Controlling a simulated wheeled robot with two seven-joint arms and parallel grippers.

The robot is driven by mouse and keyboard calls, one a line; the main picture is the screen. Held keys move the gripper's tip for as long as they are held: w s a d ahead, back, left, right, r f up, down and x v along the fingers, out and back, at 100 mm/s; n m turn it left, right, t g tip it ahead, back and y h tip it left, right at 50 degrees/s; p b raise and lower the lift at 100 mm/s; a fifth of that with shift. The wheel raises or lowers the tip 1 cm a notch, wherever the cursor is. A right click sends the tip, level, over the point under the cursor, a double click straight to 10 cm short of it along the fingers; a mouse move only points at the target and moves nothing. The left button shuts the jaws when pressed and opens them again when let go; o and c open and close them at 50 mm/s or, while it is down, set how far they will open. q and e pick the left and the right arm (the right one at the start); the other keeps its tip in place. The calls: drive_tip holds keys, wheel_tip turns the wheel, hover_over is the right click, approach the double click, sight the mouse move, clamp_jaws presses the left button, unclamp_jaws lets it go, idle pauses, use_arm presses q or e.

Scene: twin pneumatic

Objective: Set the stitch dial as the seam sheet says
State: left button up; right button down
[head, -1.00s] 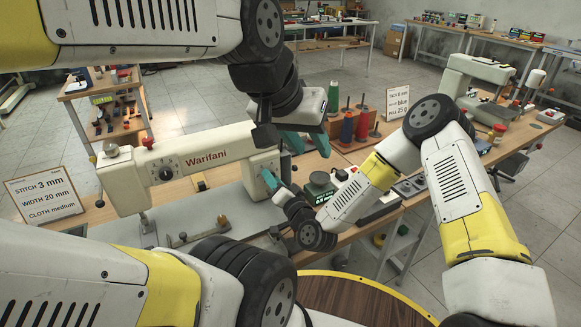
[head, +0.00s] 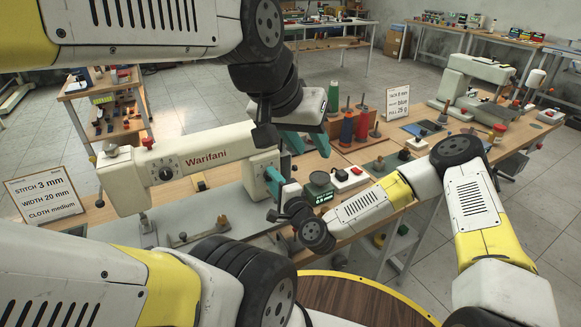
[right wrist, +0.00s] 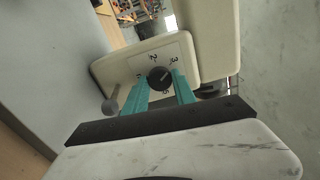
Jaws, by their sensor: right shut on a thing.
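The Warifani sewing machine (head: 210,158) stands on the bench. The seam sheet (head: 44,194) at the left reads stitch 3 mm, width 20 mm, cloth medium. My right gripper (head: 274,183) is at the right pillar of the machine. In the right wrist view its teal fingers are shut on a black dial (right wrist: 160,77), one on each side. The dial's plate shows 2, 3 and 5; I cannot tell surely where its pointer aims. The dial is hidden in the head view. My left gripper (head: 307,143) is open and empty, above and behind the pillar.
A second black knob (head: 165,173) is on the machine's front. Thread spools (head: 347,128), a second sheet (head: 397,102), a green-topped device with a display (head: 319,187) and a white box with red buttons (head: 350,178) are to the right. Another machine (head: 480,70) stands farther right.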

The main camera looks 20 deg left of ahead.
drive_tip(key=shift+f+m, duration=0.1)
drive_tip(key=shift+m, duration=0.3)
drive_tip(key=c, duration=1)
unclamp_jaws()
